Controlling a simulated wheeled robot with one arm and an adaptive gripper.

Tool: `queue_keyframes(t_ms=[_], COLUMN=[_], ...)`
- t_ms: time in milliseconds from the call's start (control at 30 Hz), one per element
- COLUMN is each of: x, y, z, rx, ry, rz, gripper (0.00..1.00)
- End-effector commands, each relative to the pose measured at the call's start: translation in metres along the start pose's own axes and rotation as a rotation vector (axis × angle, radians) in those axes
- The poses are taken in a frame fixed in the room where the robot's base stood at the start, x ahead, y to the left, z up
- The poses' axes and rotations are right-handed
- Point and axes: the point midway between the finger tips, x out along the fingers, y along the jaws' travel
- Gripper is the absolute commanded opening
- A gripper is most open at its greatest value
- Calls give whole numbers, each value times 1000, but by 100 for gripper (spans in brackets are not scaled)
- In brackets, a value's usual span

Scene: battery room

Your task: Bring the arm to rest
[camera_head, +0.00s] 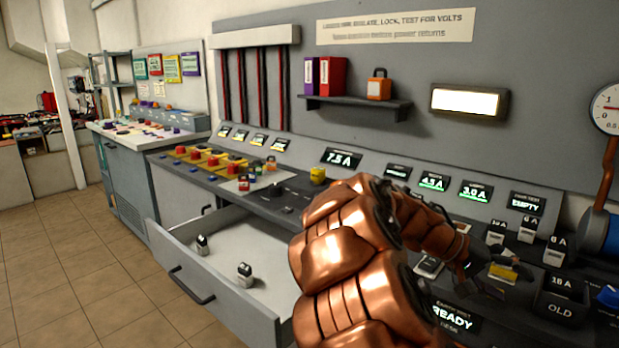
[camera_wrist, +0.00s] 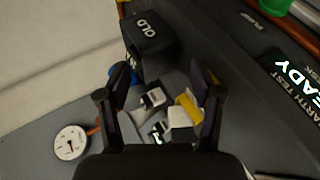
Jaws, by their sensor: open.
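My copper-coloured arm (camera_head: 345,255) reaches from the bottom of the head view over the grey console (camera_head: 285,205), bent, with its end towards the right. My gripper (camera_head: 490,278) is low over the right part of the console, partly hidden by the arm. In the wrist view its two dark fingers (camera_wrist: 162,88) stand apart. Small white-and-black blocks (camera_wrist: 153,98) and a yellow piece (camera_wrist: 186,106) show between and beyond the fingers. I see nothing clamped; the exact gap to these pieces cannot be told.
An open drawer (camera_head: 225,275) holds two small blocks. A shelf (camera_head: 355,104) and gauge (camera_head: 606,108) are on the wall. The tiled floor at left is clear.

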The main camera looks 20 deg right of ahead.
Motion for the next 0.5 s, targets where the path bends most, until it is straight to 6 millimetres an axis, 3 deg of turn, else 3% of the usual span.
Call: queue_keyframes(t_ms=[267,500], x=[-23,-60], y=[-24,-77], z=[40,114], rx=[-56,-212], ry=[-2,8], rz=[-148,-407], gripper=[66,66])
